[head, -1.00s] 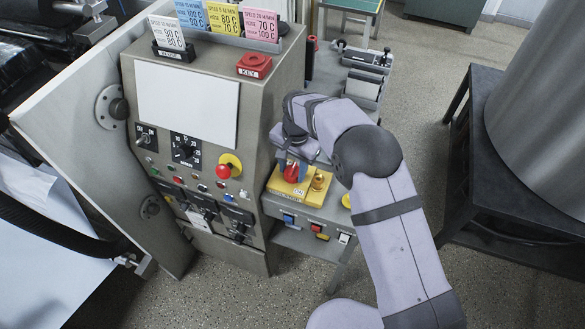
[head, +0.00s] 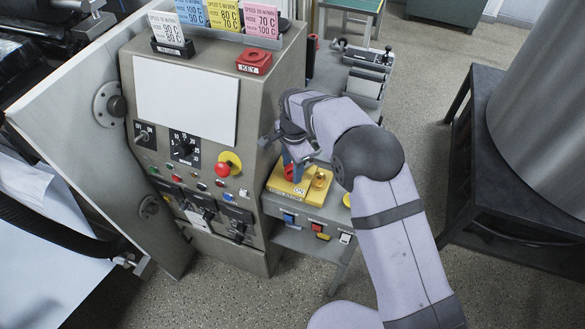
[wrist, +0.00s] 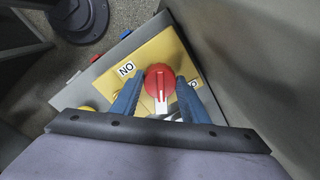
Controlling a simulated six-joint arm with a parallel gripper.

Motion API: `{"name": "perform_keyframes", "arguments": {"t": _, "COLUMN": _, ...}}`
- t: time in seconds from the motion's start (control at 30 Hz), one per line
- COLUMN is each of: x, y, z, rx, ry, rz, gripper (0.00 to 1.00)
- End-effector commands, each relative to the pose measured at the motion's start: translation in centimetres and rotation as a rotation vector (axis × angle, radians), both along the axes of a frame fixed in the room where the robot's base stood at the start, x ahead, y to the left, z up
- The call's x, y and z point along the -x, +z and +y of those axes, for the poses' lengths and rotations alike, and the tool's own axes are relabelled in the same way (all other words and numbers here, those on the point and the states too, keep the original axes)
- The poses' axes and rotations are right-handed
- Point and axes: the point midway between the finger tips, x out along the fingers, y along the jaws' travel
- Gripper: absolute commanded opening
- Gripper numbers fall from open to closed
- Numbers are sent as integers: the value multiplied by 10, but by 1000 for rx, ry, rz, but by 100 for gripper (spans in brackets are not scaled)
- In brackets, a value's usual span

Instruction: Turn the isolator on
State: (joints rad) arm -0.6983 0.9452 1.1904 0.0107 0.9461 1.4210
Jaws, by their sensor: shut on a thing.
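The isolator is a yellow plate (head: 283,187) with a red rotary knob (head: 289,172), on the grey side console right of the main cabinet. In the wrist view the round red knob (wrist: 159,79) has a white pointer aimed toward the bottom edge. An ON label (wrist: 126,69) shows upside down at the knob's left; another label (wrist: 192,85), partly hidden by a finger, is at its right. My gripper (wrist: 160,88) has its blue fingers on either side of the knob, shut on it. It also shows in the head view (head: 297,168), above the plate.
A brass-coloured fitting (head: 320,181) stands on the plate right of the knob. Blue, red and white switches line the console front (head: 310,222). The cabinet (head: 215,150) stands close on the left, with a red KEY block (head: 254,63) on top.

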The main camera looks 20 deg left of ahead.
Motion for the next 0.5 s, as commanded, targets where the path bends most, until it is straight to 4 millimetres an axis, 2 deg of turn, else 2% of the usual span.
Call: {"name": "perform_keyframes", "arguments": {"t": 0.5, "x": -1, "y": 0, "z": 2, "rx": -2, "ry": -413, "rz": -2, "gripper": 0}}
